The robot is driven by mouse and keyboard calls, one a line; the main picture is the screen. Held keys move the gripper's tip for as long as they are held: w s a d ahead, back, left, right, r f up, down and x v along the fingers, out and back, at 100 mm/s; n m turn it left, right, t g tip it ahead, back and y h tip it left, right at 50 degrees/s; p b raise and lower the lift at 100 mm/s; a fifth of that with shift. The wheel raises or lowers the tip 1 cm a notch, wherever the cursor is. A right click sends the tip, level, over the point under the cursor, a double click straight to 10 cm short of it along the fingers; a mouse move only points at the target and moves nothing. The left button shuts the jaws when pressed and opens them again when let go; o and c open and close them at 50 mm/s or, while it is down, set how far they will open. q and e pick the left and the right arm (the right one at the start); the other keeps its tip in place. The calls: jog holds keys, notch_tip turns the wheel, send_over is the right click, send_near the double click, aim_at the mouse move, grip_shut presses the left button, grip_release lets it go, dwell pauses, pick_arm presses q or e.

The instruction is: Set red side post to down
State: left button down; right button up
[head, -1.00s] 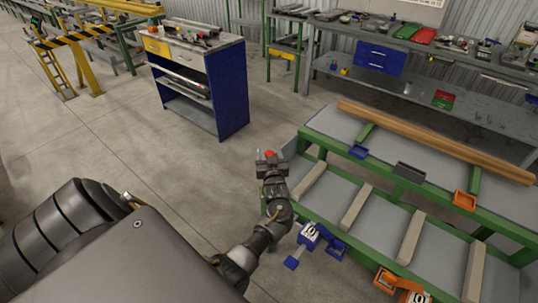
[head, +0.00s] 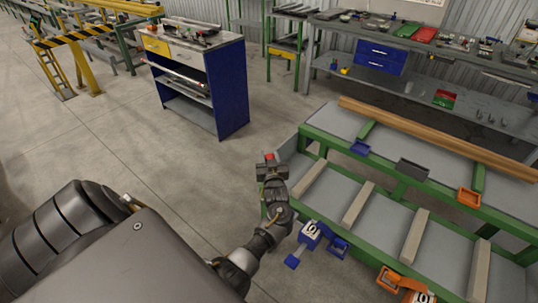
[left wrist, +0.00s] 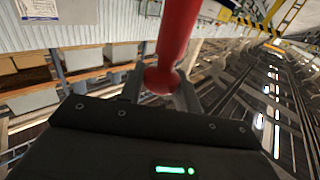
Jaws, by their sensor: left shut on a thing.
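The red side post shows in the left wrist view (left wrist: 178,35) as a red bar with a rounded end, running up from between the fingers. In the head view only a small red bit of the post (head: 269,156) shows at the gripper; the rest is hidden. My left gripper (head: 271,165) is shut on the post at the left end of the green-framed runout table (head: 425,178). Its two fingers (left wrist: 160,84) flank the post's rounded end in the left wrist view. My right gripper is not in view.
A long wooden beam (head: 430,135) lies on top. More blue (head: 312,236) and orange (head: 396,281) parts are at the near side. The floor left of the gripper is clear.

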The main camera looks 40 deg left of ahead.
pick_arm(q)
notch_tip(320, 180, down, 15)
jog(key=b, duration=1)
jog(key=shift+f+b, duration=0.15)
jog(key=shift+b, duration=0.2)
jog(key=shift+f, duration=0.35)
jog(key=shift+f+b, duration=0.25)
jog(key=shift+b, duration=0.2)
jog(key=shift+f, duration=0.1)
jog(key=c, duration=1.3)
grip_release()
jog(key=o, duration=0.3)
jog(key=shift+s+d, duration=0.1)
